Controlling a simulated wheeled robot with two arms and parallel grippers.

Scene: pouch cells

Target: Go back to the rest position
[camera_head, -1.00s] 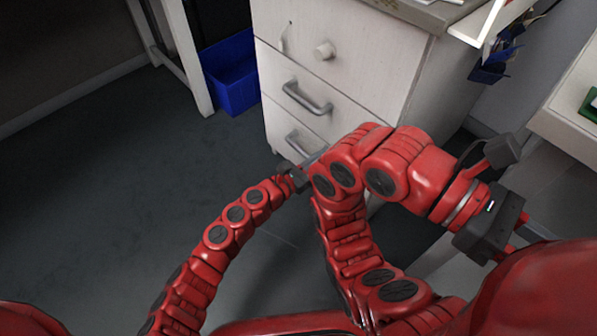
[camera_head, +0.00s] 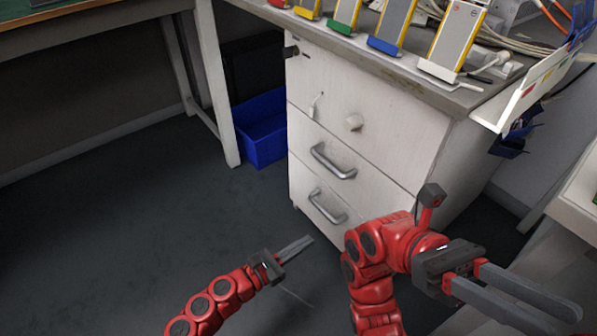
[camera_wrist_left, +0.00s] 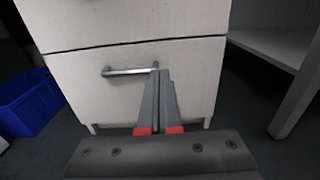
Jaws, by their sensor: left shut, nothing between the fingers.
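My left gripper (camera_head: 309,240) is low over the dark floor, in front of the white drawer cabinet (camera_head: 385,125). Its grey fingers lie together with nothing between them. In the left wrist view the left gripper (camera_wrist_left: 160,73) is also shut, its tips overlapping the drawer handle (camera_wrist_left: 128,71) in the picture; whether they touch cannot be told. My right gripper (camera_head: 572,322) is at the lower right, its two long grey fingers apart and empty, pointing right.
Several pouch cells in coloured holders stand along the worktop (camera_head: 395,68), one a yellow-edged cell (camera_head: 456,35). A blue bin (camera_head: 264,130) stands left of the cabinet. A white table (camera_head: 580,205) is at the right. Floor at the left is clear.

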